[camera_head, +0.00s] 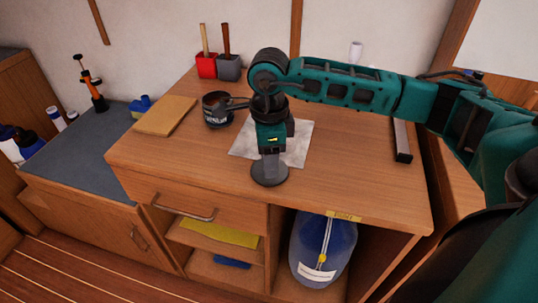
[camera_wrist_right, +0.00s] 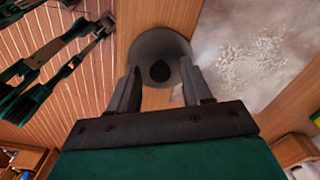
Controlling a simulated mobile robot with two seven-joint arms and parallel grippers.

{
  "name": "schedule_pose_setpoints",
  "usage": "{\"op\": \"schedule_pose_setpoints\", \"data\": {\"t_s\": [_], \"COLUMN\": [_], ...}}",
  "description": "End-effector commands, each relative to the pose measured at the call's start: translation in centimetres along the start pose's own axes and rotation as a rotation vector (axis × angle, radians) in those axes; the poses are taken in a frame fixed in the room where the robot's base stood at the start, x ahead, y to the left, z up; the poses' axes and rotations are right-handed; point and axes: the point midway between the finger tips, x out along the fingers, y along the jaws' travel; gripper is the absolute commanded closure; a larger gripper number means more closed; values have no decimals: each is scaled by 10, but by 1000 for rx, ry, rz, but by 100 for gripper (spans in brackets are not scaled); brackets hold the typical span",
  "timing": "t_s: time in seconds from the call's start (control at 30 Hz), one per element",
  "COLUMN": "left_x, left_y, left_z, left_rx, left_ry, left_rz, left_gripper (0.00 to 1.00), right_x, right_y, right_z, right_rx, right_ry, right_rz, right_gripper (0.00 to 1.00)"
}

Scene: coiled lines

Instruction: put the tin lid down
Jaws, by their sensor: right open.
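The tin lid (camera_head: 259,181) is a dark grey round disc lying flat on the wooden bench top, near its front edge. In the right wrist view the lid (camera_wrist_right: 146,46) shows its dark round knob between and beyond the two fingers. My right gripper (camera_head: 270,168) points down just over the lid. Its fingers (camera_wrist_right: 160,92) are apart, one on each side of the knob; whether they touch it I cannot tell. A dark tin (camera_head: 217,117) stands behind and left of the gripper. My left gripper is not in view.
A pale sheet (camera_head: 298,152) lies behind the lid. A tan board (camera_head: 165,116), red (camera_head: 206,66) and grey (camera_head: 229,68) holders stand or lie at the left and back. A dark-ended bar (camera_head: 402,143) lies at right. The front right bench top is clear.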

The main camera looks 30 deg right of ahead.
Motion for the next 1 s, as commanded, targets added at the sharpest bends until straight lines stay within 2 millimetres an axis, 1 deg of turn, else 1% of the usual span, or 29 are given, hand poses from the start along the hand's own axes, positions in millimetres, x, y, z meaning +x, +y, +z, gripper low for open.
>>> {"op": "schedule_pose_setpoints", "data": {"t_s": [0.13, 0.23, 0.27, 0.37, 0.5, 0.7, 0.83, 1.0], "left_x": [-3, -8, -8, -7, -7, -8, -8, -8], "left_y": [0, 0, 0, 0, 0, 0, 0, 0], "left_z": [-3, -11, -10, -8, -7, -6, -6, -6], "left_rx": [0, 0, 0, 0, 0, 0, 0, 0], "left_ry": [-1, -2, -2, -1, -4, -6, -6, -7], "left_rz": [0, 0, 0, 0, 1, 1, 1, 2], "left_gripper": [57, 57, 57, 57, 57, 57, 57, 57], "right_x": [-5, -14, -17, -38, -71, -110, -124, -130], "right_y": [0, 0, -1, -1, -1, 0, 0, 0], "right_z": [0, 0, 0, 0, 1, 0, 1, 0], "right_rx": [0, 0, 0, 0, -1, 0, -1, 0], "right_ry": [0, 0, -2, -3, -4, -2, -1, 0], "right_rz": [0, 0, -2, -5, -5, -4, -1, 0], "right_gripper": [51, 51, 51, 51, 51, 51, 51, 51]}}
